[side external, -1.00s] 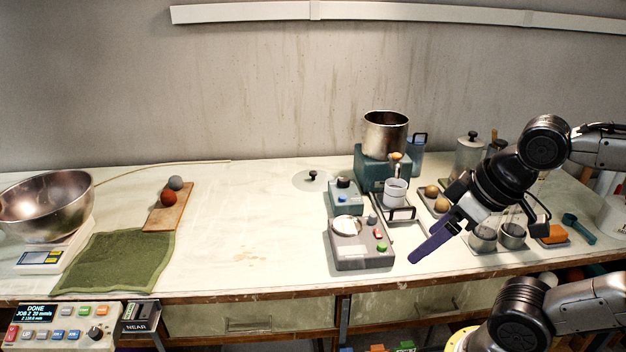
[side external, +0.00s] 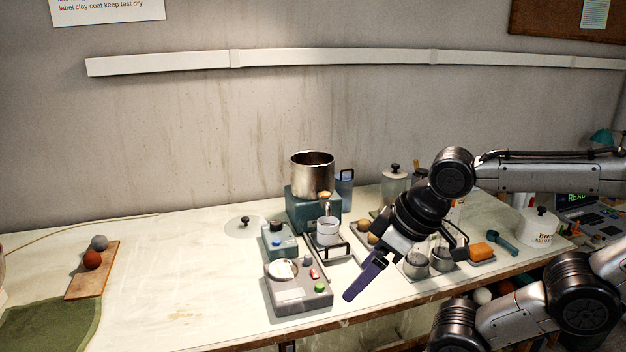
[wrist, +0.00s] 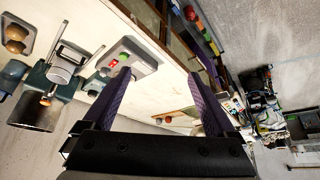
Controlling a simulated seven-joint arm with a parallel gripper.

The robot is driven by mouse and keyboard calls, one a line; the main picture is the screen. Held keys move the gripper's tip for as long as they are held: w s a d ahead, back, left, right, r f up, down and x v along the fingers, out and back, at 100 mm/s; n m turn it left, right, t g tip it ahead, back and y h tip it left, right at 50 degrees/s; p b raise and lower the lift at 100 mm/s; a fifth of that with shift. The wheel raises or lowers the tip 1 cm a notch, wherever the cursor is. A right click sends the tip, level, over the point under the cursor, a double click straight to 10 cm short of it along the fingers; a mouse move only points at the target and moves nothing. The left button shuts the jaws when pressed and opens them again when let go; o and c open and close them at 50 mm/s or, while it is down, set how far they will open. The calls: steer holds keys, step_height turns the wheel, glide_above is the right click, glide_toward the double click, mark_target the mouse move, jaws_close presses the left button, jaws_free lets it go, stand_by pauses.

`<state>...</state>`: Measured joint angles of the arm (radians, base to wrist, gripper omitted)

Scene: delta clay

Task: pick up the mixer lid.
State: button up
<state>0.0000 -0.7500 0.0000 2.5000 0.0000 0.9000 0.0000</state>
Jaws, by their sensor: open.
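The mixer lid (side external: 244,222) looks like a flat, clear disc with a black knob. It lies on the table left of the mixer in the side external view. The mixer has a teal base (side external: 303,208) and an open steel pot (side external: 312,176) on top. My gripper (side external: 357,290) has purple fingers and hangs over the front right of the table, well to the right of the lid and nearer the front edge. In the wrist view my gripper (wrist: 160,75) is open, with nothing between its fingers. I cannot make out the lid there.
A grey control box (side external: 298,290) and a small teal box (side external: 277,241) stand between my gripper and the lid. A white cup (side external: 327,232) is beside the mixer. A board (side external: 92,272) with two balls lies at left. The table between board and lid is clear.

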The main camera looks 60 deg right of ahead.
steer(key=shift+c, duration=0.3)
steer(key=c, duration=0.4)
steer(key=shift+o, duration=0.2)
